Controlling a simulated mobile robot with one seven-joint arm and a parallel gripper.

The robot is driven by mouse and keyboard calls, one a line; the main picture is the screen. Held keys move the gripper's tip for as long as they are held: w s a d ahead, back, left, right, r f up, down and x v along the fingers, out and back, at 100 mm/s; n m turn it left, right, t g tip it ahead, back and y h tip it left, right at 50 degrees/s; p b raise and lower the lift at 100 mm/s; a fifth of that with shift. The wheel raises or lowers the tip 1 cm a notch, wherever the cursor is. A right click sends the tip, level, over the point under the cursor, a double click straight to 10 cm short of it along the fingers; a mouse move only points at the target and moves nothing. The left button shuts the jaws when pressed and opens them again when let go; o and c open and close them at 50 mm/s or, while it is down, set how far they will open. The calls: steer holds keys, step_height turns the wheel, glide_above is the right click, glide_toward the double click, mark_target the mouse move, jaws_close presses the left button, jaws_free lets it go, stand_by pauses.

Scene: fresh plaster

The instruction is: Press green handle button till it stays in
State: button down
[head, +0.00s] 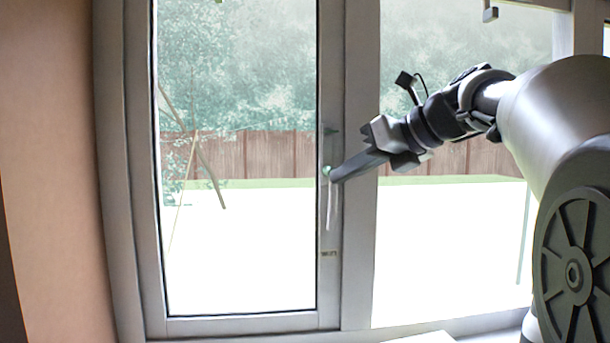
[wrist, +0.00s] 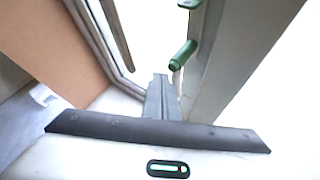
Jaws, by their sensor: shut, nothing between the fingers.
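The window handle (head: 332,207) is pale and hangs down on the frame of the left window sash in the head view. A small green button (head: 327,170) shows at its upper end. The shut fingers (wrist: 160,79) point toward the cylinder in the wrist view. Whether they touch the button, and how deep it sits, I cannot tell.
The window sash (head: 138,200) looks shut in its frame. A tan wall (head: 55,150) stands on the left. A pale sill (head: 470,322) runs below the window. Another small fitting (head: 489,13) shows at the top right.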

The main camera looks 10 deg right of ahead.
steer(key=shift+w+r+p, duration=0.1)
steer(key=shift+w+p, duration=0.05)
steer(key=shift+p, duration=0.25)
steer(key=shift+w, duration=0.3)
steer(key=shift+w+p, duration=0.3)
steer(key=shift+w, duration=0.15)
stand_by(0.9)
steer(key=shift+s, duration=0.15)
stand_by(0.3)
steer(key=shift+s, duration=0.75)
steer(key=s+b, duration=0.1)
steer(key=s, duration=0.4)
